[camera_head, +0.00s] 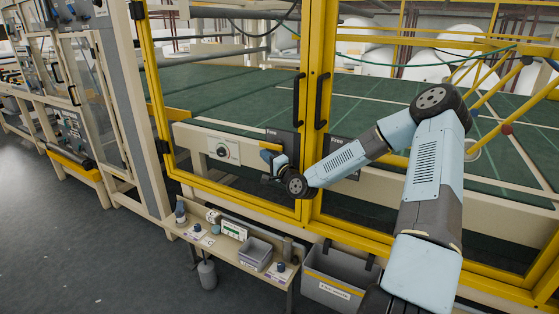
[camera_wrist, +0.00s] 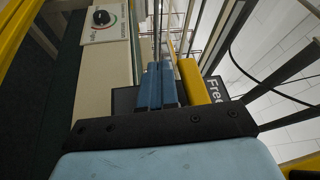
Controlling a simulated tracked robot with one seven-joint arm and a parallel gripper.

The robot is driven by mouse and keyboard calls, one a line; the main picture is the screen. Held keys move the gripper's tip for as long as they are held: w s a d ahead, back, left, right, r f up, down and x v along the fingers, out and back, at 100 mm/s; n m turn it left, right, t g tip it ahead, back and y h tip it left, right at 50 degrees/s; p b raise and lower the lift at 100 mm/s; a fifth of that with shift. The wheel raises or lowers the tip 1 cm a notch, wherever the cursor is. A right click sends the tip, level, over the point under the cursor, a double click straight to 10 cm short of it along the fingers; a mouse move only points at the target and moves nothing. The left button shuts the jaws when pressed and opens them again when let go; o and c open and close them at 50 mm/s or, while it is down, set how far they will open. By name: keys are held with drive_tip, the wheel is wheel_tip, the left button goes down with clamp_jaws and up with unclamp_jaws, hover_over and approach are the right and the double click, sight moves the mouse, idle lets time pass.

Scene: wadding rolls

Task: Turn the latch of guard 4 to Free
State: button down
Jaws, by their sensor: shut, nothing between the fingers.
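My gripper (camera_head: 268,158) is shut and empty in front of the dark latch plate (camera_head: 284,138) at the door post. In the wrist view its two blue fingers (camera_wrist: 161,84) lie side by side. A yellow bar, seemingly the latch handle (camera_wrist: 196,82), runs close along the right of the fingers; I cannot tell whether they touch. The word "Free" (camera_wrist: 214,92) shows on the black plate just right of the bar. The rest of the plate's marking is hidden by my gripper and the bar. I can read no guard number.
A second plate marked "Free" (camera_head: 338,143) sits on the neighbouring guard, behind my arm. Black door handles (camera_head: 298,98) flank the yellow posts. A dial panel (camera_head: 221,149) is to the left. Below stands a bench with a grey bin (camera_head: 255,254).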

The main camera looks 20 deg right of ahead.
idle(0.4)
drive_tip(key=s+d+f, duration=0.3)
drive_tip(key=s+f, duration=0.5)
drive_tip(key=shift+s+d+f, duration=0.15)
drive_tip(key=shift+f, duration=0.25)
